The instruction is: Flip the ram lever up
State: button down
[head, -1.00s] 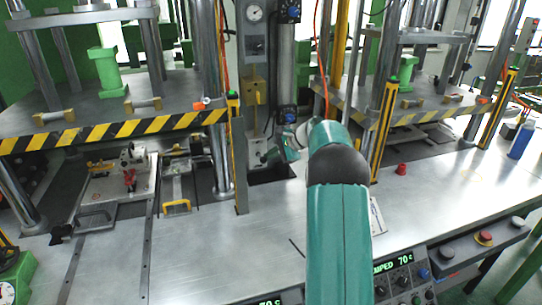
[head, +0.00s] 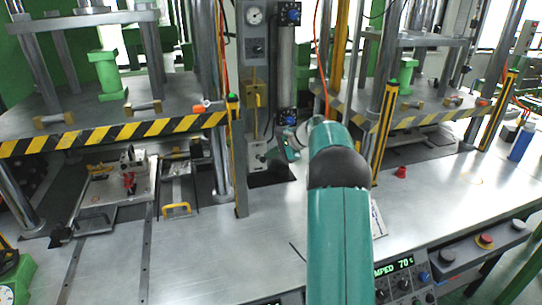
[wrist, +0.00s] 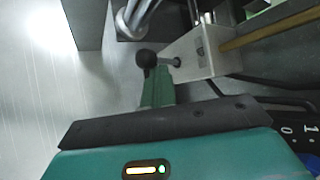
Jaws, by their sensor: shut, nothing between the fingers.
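A lever with a black ball knob (wrist: 146,58) shows in the wrist view, its short metal rod running into a pale metal block (wrist: 200,52). I take it for the ram lever. The block (head: 257,158) also shows in the head view, low on the central column. My gripper (wrist: 158,76) is shut, with its green fingers just below the knob in the wrist picture; I cannot tell whether they touch it. In the head view my gripper (head: 289,151) is small, just right of the block and partly hidden by my arm.
Presses with striped edges (head: 110,133) stand left and right of the column. A yellow block (head: 256,96) and a gauge (head: 254,15) are above on the column. A red part (head: 400,172) lies on the table at right. The front table is mostly clear.

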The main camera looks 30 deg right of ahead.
jog(key=v, duration=1.3)
jog(key=shift+s+d, duration=0.25)
jog(key=shift+r, duration=0.15)
jog(key=s+a+r+n+g+h, duration=0.1)
jog(key=s+a+r+n, duration=0.2)
jog(key=a, duration=0.5)
jog(key=s+a+r+n+g+h, duration=0.15)
jog(key=s+a, duration=0.25)
jog(key=a, duration=0.5)
jog(key=s+a+r+n, duration=0.1)
jog(key=s+a+n, duration=0.3)
jog(key=a, duration=0.4)
jog(key=s+a+f+n+h, duration=0.1)
jog(key=s+a+f+n, duration=0.1)
jog(key=s, duration=0.5)
jog(key=s+a+f+n+h, duration=0.1)
jog(key=s+a+f+n, duration=0.2)
jog(key=s+a, duration=0.3)
jog(key=s+a+f+n+h, duration=0.1)
jog(key=s+a+n, duration=0.3)
jog(key=s, duration=0.4)
jog(key=shift+a+f+n, duration=0.3)
jog(key=shift+f+n, duration=0.15)
jog(key=shift+f, duration=0.25)
